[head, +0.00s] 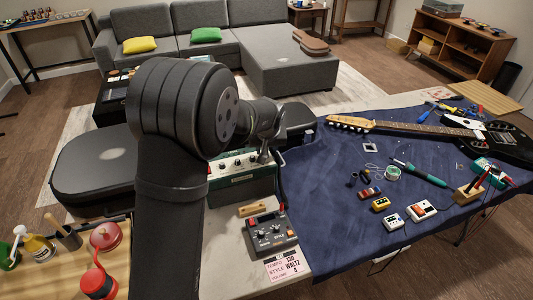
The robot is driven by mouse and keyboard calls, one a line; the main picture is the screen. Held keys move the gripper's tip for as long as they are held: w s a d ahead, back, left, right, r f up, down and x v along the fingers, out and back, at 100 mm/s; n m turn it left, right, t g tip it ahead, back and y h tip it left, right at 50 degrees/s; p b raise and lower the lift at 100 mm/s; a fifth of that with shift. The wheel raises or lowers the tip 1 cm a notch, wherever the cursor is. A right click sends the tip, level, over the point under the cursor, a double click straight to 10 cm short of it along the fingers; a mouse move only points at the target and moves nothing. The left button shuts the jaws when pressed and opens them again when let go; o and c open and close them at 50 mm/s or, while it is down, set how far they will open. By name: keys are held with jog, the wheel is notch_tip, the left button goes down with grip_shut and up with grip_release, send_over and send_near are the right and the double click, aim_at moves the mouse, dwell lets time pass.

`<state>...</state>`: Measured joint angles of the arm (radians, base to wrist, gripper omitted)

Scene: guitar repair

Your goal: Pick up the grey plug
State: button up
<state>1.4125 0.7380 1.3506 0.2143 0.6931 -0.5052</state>
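I cannot pick out a grey plug for certain in the head view. Several small dark pieces (359,178) lie on the blue cloth (318,190) near its middle, too small to name surely. A small grey square item (310,134) lies near the cloth's far left edge. My gripper (267,150) is above the green amplifier box (243,178), left of the cloth. It is small and partly merged with the arm's wrist, so its fingers and anything between them are unclear.
A dark guitar (497,147) lies across the cloth's far right. A green soldering iron (424,174), solder spool (393,173) and several small pedals (422,210) lie on the cloth. A grey drum machine (271,232) stands at the table's front left.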

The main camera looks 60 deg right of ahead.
aim_at(267, 149)
jog(key=shift+c, duration=0.2)
grip_shut()
jog(key=shift+r, duration=0.1)
jog(key=shift+r, duration=0.25)
notch_tip(267, 149, up, 4)
jog(key=shift+s+f, duration=0.1)
jog(key=s+a+r, duration=0.3)
jog(key=s+r, duration=0.7)
jog(key=s, duration=0.1)
jog(key=shift+a+r, duration=0.3)
dwell(0.4)
